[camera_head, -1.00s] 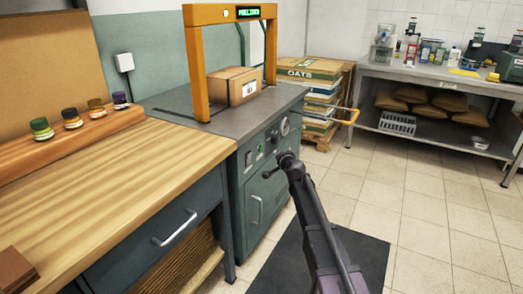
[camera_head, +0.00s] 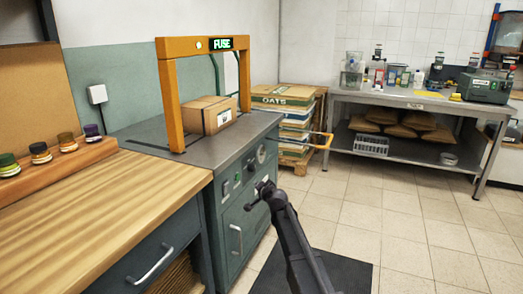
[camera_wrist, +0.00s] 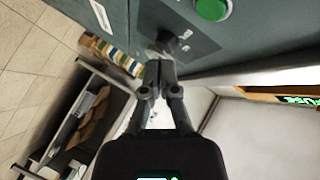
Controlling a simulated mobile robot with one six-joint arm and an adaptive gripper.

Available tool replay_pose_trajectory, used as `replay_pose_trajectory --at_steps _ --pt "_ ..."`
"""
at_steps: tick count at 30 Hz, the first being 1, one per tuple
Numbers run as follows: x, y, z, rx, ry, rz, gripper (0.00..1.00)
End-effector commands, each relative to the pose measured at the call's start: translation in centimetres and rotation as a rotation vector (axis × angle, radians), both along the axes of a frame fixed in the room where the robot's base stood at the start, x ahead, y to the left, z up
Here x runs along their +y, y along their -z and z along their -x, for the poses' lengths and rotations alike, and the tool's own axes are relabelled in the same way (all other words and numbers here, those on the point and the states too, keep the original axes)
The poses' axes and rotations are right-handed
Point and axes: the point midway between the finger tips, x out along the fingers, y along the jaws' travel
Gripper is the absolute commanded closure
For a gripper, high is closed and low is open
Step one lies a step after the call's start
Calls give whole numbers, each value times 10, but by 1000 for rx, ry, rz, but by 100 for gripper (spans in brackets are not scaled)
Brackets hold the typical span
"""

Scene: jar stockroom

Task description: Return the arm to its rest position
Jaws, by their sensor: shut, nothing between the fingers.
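My gripper (camera_wrist: 157,72) is shut and empty, its two fingers together in the wrist view. In the head view, my dark arm rises from the bottom edge, and its far end (camera_head: 262,192) is in front of the grey-green machine cabinet (camera_head: 232,205). The fingers are too small there to make out. In the wrist view the fingertips show against the cabinet's front panel, near a dark knob (camera_wrist: 172,42) and a green button (camera_wrist: 211,8). I cannot tell the gap to the panel.
An orange arch (camera_head: 168,95) with a display reading "FUSE" stands over a cardboard box (camera_head: 207,115) on the machine. A wooden counter (camera_head: 95,205) with small jars is at left. A stack of oats sacks (camera_head: 290,100) and a metal bench (camera_head: 410,100) stand behind. Tiled floor (camera_head: 390,225) is clear at right.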

Motion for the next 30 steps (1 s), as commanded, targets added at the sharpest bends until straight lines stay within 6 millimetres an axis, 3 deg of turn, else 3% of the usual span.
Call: replay_pose_trajectory --at_steps 8,14,21,24,30 --pt "-42 35 67 134 -109 209 100" --pt "-89 71 137 300 -210 414 100" --pt "-153 106 233 539 -316 630 100" --pt "-178 115 272 641 -352 703 100" --pt "-213 124 328 796 -399 792 100"
